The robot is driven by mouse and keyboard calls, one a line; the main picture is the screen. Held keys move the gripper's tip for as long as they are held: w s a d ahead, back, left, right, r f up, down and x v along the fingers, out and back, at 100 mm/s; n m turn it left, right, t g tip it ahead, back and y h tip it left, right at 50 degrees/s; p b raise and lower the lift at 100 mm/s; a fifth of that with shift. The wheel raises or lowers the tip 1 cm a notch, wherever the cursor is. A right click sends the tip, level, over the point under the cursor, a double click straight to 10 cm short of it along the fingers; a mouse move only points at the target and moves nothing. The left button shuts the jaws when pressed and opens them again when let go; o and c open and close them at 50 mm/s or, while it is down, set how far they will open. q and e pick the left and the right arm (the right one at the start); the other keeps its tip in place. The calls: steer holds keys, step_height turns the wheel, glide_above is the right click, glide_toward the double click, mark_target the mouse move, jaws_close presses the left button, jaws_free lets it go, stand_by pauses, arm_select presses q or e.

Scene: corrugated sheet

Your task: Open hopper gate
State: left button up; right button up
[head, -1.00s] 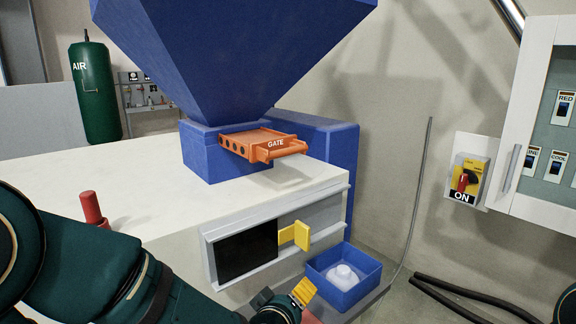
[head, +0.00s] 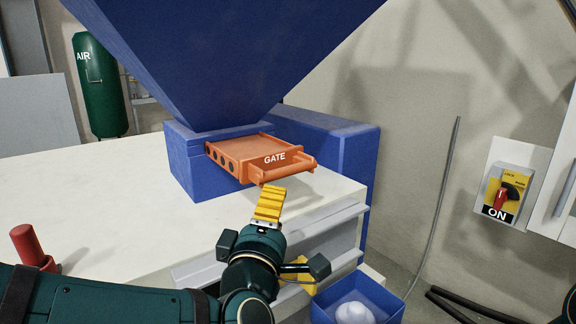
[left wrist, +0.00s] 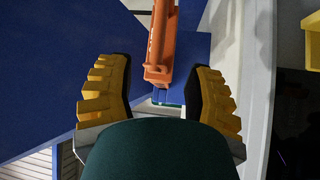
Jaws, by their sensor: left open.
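The orange gate (head: 240,153), marked GATE, is a flat slide at the base of the blue hopper (head: 225,60). Its bar handle (head: 285,168) sticks out over the white machine top. My left gripper (head: 269,204) has yellow ridged fingers and is just in front of and below the handle, apart from it. In the left wrist view the jaws are open, and the orange handle (left wrist: 160,60) shows ahead between the two fingers. Nothing is held. My right gripper is not in view.
A red peg (head: 28,245) stands on the white machine top (head: 110,190) at left. A blue bin (head: 330,312) with a white item sits low at right. A red-and-yellow switch (head: 505,195) reads ON.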

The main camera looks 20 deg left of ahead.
mark_target(285, 175)
arm_select(q)
steer(key=w+p, duration=0.1)
steer(key=w, duration=0.3)
steer(key=w+a+r+p, duration=0.1)
steer(key=w+p, duration=0.1)
steer(key=w, duration=0.2)
steer(key=w+r+p, duration=0.1)
steer(key=w, duration=0.4)
steer(key=shift+a, duration=0.25)
steer(key=shift+s, duration=0.1)
jaws_close()
